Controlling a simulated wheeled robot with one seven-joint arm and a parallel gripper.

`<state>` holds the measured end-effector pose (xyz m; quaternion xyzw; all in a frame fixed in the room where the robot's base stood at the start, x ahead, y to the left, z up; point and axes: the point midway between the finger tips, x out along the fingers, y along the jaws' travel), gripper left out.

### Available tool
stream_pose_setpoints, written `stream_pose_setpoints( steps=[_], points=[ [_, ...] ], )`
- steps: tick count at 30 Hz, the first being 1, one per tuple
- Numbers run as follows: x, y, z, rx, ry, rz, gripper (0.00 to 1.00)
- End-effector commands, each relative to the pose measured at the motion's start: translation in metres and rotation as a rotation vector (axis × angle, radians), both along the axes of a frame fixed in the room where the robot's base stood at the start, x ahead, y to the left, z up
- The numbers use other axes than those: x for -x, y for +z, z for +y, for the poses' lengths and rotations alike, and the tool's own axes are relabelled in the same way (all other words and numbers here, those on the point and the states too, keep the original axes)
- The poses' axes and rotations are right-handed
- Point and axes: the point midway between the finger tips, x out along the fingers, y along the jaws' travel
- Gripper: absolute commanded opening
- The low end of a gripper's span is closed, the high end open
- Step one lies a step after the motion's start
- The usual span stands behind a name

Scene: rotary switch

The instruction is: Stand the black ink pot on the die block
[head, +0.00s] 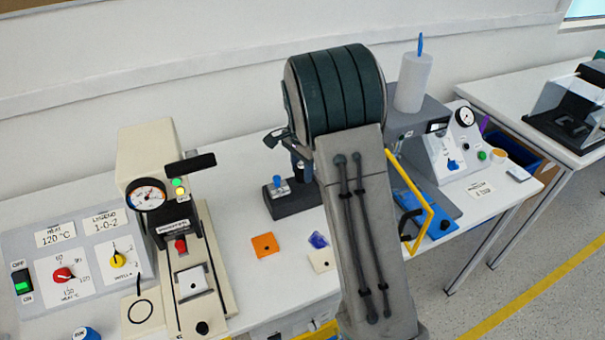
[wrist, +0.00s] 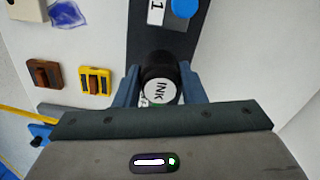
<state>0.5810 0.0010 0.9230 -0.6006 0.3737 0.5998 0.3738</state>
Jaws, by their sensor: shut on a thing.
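A black ink pot (wrist: 160,76) with a white top marked INK is between the blue fingers of my gripper (wrist: 160,88) in the wrist view. My gripper is shut on it. Beyond the pot is a dark grey block (wrist: 143,40) with a white label and a blue knob, seemingly the die block. In the head view this block (head: 292,205) lies on the bench. My gripper (head: 299,166) is at its far right end there, partly hidden by my arm. The pot appears over or at the block; I cannot tell whether they touch.
In the head view, an orange tile (head: 265,245) and a pale tile (head: 321,260) lie in front of the block. A press (head: 160,170) with a lever stands left. A yellow-framed blue device (head: 430,205) is right of my arm.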

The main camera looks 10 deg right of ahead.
Motion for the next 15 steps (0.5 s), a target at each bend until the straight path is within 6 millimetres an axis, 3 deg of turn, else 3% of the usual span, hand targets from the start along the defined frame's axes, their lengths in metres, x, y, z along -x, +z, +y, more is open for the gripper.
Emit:
stream_pose_setpoints(
  steps=[4, 15],
  points=[
    [0.001, -0.021, 0.000, 0.001, 0.001, 0.002, 0.13],
    [0.000, -0.027, 0.000, 0.000, 0.001, 0.001, 0.13]
  ],
)
